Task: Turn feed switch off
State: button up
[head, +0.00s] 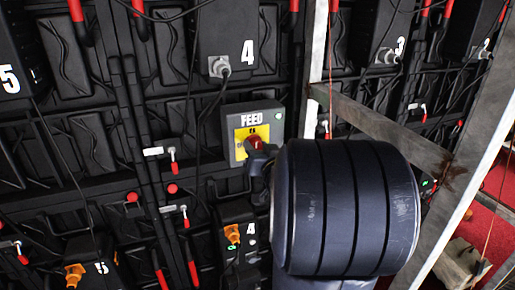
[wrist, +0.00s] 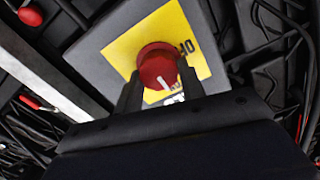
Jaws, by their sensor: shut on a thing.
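The feed switch is a grey box (head: 232,118) labelled FEED on the panel wall, with a yellow plate (head: 242,133) and a red rotary knob (head: 258,144). In the wrist view the red knob (wrist: 158,66) sits on the yellow plate (wrist: 205,50), with a white mark on its lower face. My gripper (wrist: 158,92) is shut on the knob, one finger at each side. In the head view my gripper (head: 262,160) covers the lower right of the switch, and my dark arm hides what lies behind it. A green lamp shows at the box's upper right.
Black panels carry cables and red handles around the switch. A grey box marked 4 (head: 226,40) is above, and an orange connector (head: 232,233) is below.

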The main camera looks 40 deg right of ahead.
jog(key=c, duration=0.4)
jog(key=shift+o, duration=0.2)
jog(key=shift+n, duration=0.3)
jog(key=n+b, duration=0.3)
jog(key=shift+a+f, duration=0.1)
jog(key=shift+f, duration=0.05)
jog(key=n+b, duration=0.3)
jog(key=n, duration=0.1)
jog(key=shift+n, duration=0.4)
jog(key=n+b, duration=0.5)
jog(key=n, duration=0.4)
jog(key=shift+a, duration=0.2)
jog(key=shift+n, duration=0.4)
jog(key=o, duration=1)
